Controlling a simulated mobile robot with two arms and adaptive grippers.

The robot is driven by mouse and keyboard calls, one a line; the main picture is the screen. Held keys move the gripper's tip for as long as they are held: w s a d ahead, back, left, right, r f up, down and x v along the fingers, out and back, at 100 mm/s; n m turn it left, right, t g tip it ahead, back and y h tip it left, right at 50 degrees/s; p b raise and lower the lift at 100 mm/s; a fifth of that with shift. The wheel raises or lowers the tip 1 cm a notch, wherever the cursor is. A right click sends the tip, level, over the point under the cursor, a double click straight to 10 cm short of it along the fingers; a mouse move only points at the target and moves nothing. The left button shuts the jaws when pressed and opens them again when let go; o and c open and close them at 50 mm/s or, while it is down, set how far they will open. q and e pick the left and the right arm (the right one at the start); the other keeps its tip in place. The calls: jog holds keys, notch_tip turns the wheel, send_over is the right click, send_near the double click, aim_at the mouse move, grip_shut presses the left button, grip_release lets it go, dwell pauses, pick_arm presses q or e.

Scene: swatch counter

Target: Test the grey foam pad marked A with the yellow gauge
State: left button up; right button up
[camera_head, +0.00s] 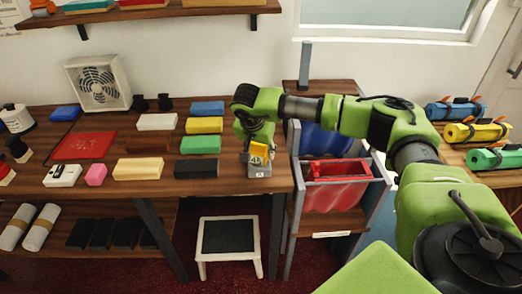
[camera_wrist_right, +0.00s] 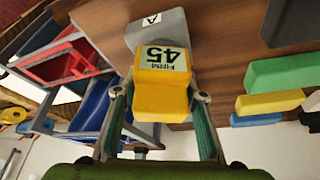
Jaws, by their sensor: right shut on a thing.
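The grey foam pad (camera_head: 260,172) lies at the right front corner of the wooden counter. In the right wrist view the grey pad (camera_wrist_right: 172,24) carries a white label with the letter A. The yellow gauge (camera_head: 258,151) is over the pad. In the right wrist view the gauge (camera_wrist_right: 162,105) shows a white face reading 45 and FIRM. Its far end meets the pad in the picture and appears to touch it. My right gripper (camera_wrist_right: 160,92) is shut on the gauge, one finger on each side. My left gripper is not in view.
Left of pad A lies a dark grey pad (camera_head: 195,168), with green (camera_head: 200,145), yellow (camera_head: 204,125) and blue (camera_head: 207,108) pads behind it. A red mat (camera_head: 84,146) lies farther left. A red bin (camera_head: 336,172) stands in a rack right of the counter.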

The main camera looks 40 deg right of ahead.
jog(key=shift+r+p, duration=2.4)
jog(key=shift+r, duration=1.1)
